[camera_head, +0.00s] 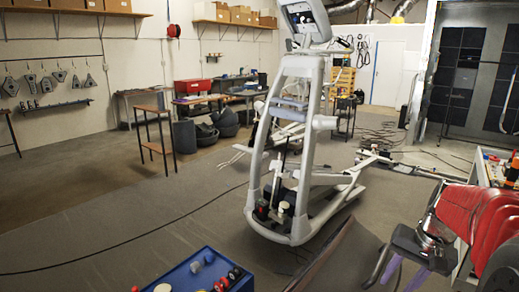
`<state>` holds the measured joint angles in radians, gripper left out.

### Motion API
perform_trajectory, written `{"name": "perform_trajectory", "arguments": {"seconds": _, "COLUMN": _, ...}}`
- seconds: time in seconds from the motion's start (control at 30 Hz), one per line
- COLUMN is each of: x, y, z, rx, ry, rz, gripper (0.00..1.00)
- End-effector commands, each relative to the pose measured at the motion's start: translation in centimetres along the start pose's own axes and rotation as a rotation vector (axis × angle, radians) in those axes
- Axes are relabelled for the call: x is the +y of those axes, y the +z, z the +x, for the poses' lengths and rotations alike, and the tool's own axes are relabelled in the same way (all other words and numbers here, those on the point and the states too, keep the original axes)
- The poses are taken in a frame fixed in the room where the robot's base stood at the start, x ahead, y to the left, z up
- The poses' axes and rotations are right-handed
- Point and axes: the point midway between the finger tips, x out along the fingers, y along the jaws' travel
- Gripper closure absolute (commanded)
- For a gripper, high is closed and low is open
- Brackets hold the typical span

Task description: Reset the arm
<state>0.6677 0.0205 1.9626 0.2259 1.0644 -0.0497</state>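My arm, with red segments (478,218), reaches in from the right edge. My gripper (404,272) hangs at the lower right and points down, with two purple fingers spread apart and floor showing between them. Nothing shows between the fingers, but the fingertips run close to the bottom edge and are hard to make out. My gripper is in front of and to the right of the grey elliptical machine (318,122), apart from it in the picture.
A blue tray (232,262) with small parts stands at the bottom centre. A tool-laden bench (490,165) is at the right, behind my arm. A small table (152,110), dark bins (185,137) and cables (110,245) lie left. Open floor (120,200) spreads at left.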

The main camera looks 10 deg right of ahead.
Motion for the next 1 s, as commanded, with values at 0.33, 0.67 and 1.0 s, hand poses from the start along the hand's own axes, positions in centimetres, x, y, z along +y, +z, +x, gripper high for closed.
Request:
{"name": "perform_trajectory", "arguments": {"seconds": 0.33, "x": -4.0, "y": 7.5, "z": -0.7, "rx": 0.07, "ry": 0.062, "rz": -0.187, "gripper": 0.64}}
{"name": "perform_trajectory", "arguments": {"seconds": 0.67, "x": -6.6, "y": 14.2, "z": -1.1, "rx": 0.148, "ry": 0.083, "rz": -0.376, "gripper": 0.64}}
{"name": "perform_trajectory", "arguments": {"seconds": 1.0, "x": -8.7, "y": 20.6, "z": -1.6, "rx": 0.23, "ry": 0.058, "rz": -0.582, "gripper": 0.64}}
